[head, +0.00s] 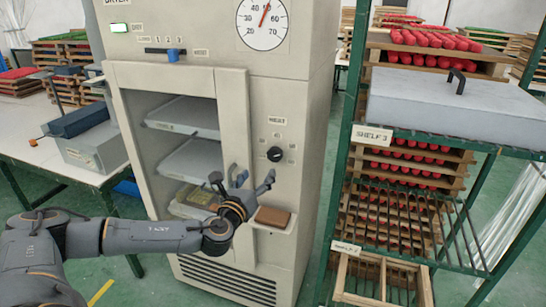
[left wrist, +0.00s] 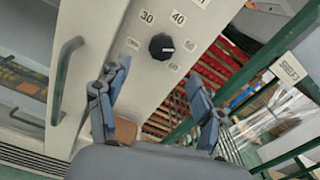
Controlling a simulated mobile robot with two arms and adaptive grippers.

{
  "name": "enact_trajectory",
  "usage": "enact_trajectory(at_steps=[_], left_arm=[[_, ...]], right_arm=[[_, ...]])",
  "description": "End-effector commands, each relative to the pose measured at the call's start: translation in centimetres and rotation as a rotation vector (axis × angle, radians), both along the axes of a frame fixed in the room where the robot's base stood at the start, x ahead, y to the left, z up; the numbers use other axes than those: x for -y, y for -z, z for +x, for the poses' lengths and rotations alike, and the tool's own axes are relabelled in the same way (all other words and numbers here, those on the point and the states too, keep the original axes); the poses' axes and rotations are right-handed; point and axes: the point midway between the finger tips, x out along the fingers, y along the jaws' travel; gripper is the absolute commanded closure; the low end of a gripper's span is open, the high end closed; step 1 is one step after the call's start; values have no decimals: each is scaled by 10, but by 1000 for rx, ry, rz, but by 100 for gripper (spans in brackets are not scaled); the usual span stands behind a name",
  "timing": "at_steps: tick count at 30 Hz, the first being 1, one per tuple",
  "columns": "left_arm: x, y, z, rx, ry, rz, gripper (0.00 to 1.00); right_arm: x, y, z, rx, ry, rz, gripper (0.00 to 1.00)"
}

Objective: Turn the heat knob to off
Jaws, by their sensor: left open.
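The heat knob (head: 274,154) is a round black knob on the cream dryer's front, under the HEAT label (head: 277,120). In the left wrist view the knob (left wrist: 162,47) has a white mark pointing to the right. My left gripper (head: 243,178) is open and empty, below and left of the knob in the head view. In the left wrist view the knob lies beyond the open fingers (left wrist: 155,80), apart from them. My right gripper is not in view.
The dryer door's handle (left wrist: 65,80) is close to the left of my gripper. A brown block (head: 273,216) rests on a small ledge below. A green rack (head: 345,150) stands to the right. A dial (head: 262,22) and a slider (head: 172,52) are higher on the dryer.

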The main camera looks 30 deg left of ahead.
Motion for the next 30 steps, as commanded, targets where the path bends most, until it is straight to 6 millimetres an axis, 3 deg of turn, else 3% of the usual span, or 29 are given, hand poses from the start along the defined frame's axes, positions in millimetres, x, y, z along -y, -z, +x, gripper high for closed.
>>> enact_trajectory(at_steps=[9, 15, 21, 30], left_arm=[[-14, -3, 60, 2, -1, -2, 34], [-20, -1, 86, 1, 0, -4, 34], [-23, 0, 98, 0, 1, -2, 34], [-24, 0, 99, -1, 1, -2, 34]], right_arm=[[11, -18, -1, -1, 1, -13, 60], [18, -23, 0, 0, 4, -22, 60], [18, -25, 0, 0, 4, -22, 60], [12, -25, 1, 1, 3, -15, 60]])
